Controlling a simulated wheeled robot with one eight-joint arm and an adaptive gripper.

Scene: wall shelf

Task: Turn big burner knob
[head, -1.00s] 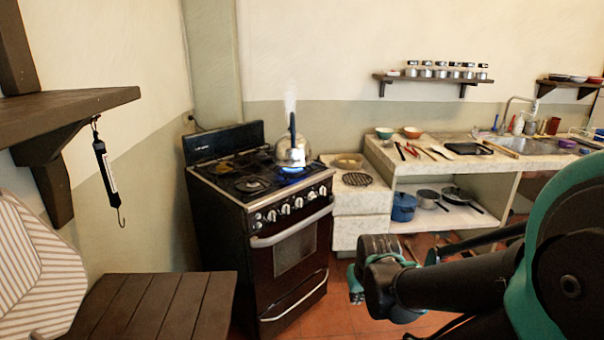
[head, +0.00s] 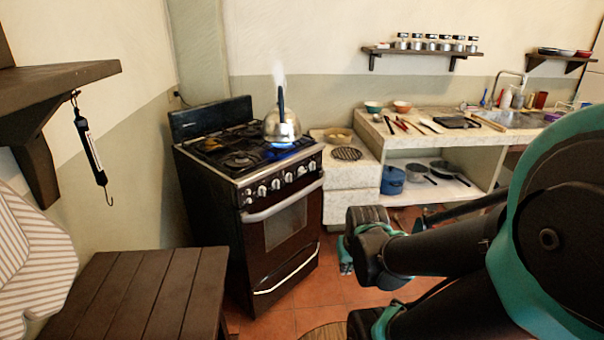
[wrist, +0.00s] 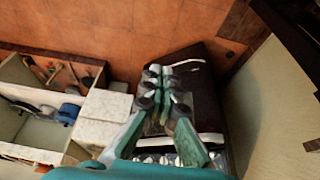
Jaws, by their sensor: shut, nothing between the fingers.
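The black stove (head: 285,225) stands against the wall, with a row of several silver knobs (head: 276,184) along its front edge. I cannot tell which one is the big burner knob. A steel kettle (head: 282,128) sits on a burner with a blue flame and steams. In the wrist view the stove (wrist: 190,75) lies beyond and below the fingers, and part of the knob row (wrist: 150,158) shows near the bottom edge. My gripper (wrist: 168,72) is shut and empty. In the head view its green fingers (head: 346,262) show partly beside my arm, to the right of the stove, apart from the knobs.
A wooden table (head: 140,290) stands in front at the left, below a wall shelf (head: 60,90) with a hanging hook scale (head: 90,150). A stone counter (head: 400,130) with utensils lies right of the stove. Tiled floor (head: 320,290) is open before the stove.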

